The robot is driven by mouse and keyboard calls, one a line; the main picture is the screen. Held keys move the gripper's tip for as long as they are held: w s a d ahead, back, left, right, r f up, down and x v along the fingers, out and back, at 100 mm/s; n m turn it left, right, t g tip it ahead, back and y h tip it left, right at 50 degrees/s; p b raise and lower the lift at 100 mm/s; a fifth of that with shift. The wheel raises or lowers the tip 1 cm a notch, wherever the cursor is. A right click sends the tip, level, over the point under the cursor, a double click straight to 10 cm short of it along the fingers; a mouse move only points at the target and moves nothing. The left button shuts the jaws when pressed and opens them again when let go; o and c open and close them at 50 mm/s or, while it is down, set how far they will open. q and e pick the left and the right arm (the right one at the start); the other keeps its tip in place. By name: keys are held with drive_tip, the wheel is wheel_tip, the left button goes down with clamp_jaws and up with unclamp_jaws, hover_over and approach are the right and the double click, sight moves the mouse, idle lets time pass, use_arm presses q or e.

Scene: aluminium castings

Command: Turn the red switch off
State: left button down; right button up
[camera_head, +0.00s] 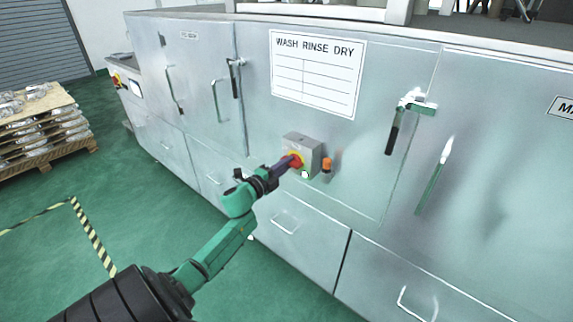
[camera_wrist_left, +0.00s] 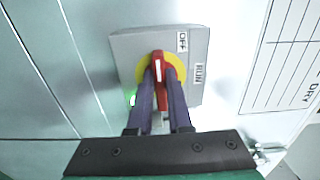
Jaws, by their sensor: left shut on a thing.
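The red switch is a red handle on a yellow disc, on the front of a grey box (camera_head: 305,150) on the metal cabinet. In the left wrist view the red switch (camera_wrist_left: 158,68) lies between the two dark fingers of my left gripper (camera_wrist_left: 160,85), which are shut on it. The handle's upper end points up in that view, left of the OFF label (camera_wrist_left: 182,42); the RUN label (camera_wrist_left: 199,73) is further right and lower. In the head view my left gripper (camera_head: 288,163) reaches the switch and partly hides it. My right gripper is not in view.
A green light (camera_wrist_left: 133,98) glows beside the switch. An orange-topped part (camera_head: 327,165) sticks out right of the box. Door handles (camera_head: 393,130) and drawer handles (camera_head: 285,222) stand out from the cabinet (camera_head: 340,190). A loaded pallet (camera_head: 40,145) stands far left; the green floor between is clear.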

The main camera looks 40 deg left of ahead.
use_arm(q)
drive_tip(key=c, duration=0.8)
unclamp_jaws()
drive_tip(key=shift+s+a, duration=0.1)
drive_tip(key=shift+c, duration=0.2)
drive_tip(key=s+b, duration=0.1)
drive_tip(key=s, duration=1.3)
drive_tip(key=shift+s+b, duration=0.3)
drive_tip(key=shift+b, duration=0.1)
